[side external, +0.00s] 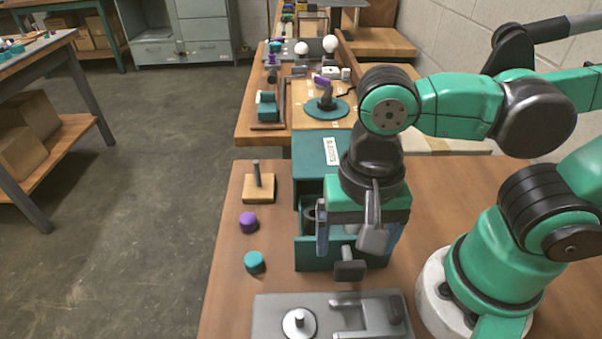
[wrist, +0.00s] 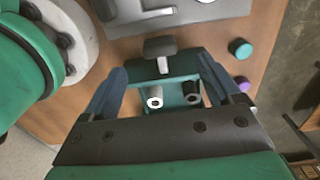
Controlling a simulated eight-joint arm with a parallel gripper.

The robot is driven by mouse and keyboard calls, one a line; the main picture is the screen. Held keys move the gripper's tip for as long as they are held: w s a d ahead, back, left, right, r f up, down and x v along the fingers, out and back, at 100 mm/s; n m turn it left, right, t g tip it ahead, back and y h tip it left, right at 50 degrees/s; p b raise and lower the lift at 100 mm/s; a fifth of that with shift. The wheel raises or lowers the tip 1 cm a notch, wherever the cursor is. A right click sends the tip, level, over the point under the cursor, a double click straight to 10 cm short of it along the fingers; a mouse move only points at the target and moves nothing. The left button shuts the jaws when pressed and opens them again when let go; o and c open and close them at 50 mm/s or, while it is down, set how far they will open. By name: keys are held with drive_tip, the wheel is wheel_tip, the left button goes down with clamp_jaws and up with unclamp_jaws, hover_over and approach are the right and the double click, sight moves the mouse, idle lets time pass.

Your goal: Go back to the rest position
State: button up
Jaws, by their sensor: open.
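My gripper (side external: 356,240) is open and empty, pointing down over the teal drawer unit (side external: 318,152). It also shows in the wrist view (wrist: 163,72), with one blue finger on each side of the drawer in the picture. The drawer (side external: 310,258) is pulled out and has a dark grey handle (side external: 350,268). In the wrist view a white-rimmed cylinder (wrist: 155,101) and a black cylinder (wrist: 193,92) lie inside the drawer. My gripper hides much of the drawer in the side view. I cannot tell its exact height above the drawer.
A teal cap (side external: 254,262), a purple cap (side external: 249,222) and a wooden block with a peg (side external: 258,187) stand left of the drawer. A grey fixture (side external: 275,310) with a white disc (side external: 299,323) lies in front. Another bench (side external: 262,138) behind holds lamp parts.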

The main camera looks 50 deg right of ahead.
idle(0.3)
drive_tip(key=w+d+r+n+t, duration=0.3)
drive_tip(key=w+d+n+t, duration=0.4)
drive_tip(key=w+d+n, duration=0.2)
drive_tip(key=w+d, duration=0.1)
drive_tip(key=w, duration=0.1)
drive_tip(key=shift+w, duration=0.3)
